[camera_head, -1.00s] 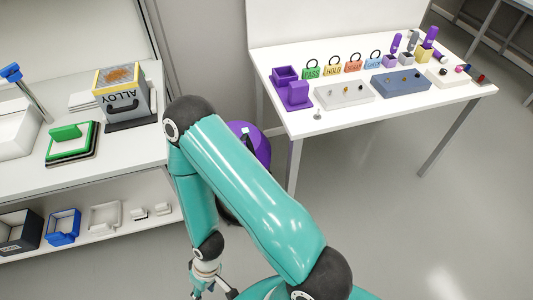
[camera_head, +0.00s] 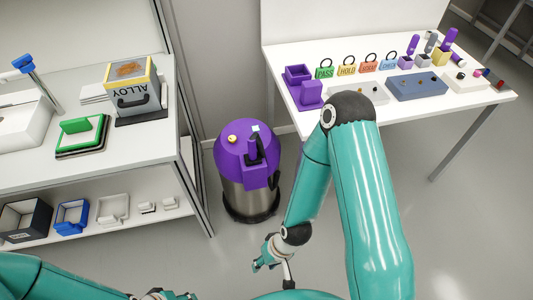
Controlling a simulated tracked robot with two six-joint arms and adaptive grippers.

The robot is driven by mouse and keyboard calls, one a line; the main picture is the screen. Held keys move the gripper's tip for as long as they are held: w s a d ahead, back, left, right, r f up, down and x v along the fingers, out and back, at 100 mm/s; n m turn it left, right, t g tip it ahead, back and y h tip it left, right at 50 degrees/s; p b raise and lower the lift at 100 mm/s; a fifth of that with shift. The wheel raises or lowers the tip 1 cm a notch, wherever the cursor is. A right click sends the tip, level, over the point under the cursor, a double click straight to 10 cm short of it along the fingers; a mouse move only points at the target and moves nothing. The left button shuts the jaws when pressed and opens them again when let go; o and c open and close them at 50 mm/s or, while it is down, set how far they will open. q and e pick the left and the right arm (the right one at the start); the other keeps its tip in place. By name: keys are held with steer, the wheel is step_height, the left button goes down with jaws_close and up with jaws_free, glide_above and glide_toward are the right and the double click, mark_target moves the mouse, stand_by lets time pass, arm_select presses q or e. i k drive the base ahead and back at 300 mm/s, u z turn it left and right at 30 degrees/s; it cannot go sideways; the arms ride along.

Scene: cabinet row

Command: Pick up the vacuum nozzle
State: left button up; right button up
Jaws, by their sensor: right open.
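A vacuum with a purple lid (camera_head: 234,152) and a steel drum (camera_head: 243,203) stands on the floor between the bench and the table. A dark upright part (camera_head: 253,146) in a purple holder sits on its right front side; it may be the nozzle, but I cannot tell for sure. My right gripper (camera_head: 259,265) is open and empty, low and in front of the vacuum, apart from it. My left gripper (camera_head: 170,295) shows only partly at the bottom edge, and its jaws are unclear.
The left bench holds an ALLOY box (camera_head: 134,92) and a green block on a pad (camera_head: 76,134). Its lower shelf holds a blue bin (camera_head: 71,216) and other bins. The white table (camera_head: 440,112) carries coloured tags and blocks. The grey floor (camera_head: 460,220) is clear at right.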

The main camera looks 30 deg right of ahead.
mark_target(252, 158)
steer(key=z, duration=0.05)
steer(key=i, duration=1)
steer(key=u, duration=0.05)
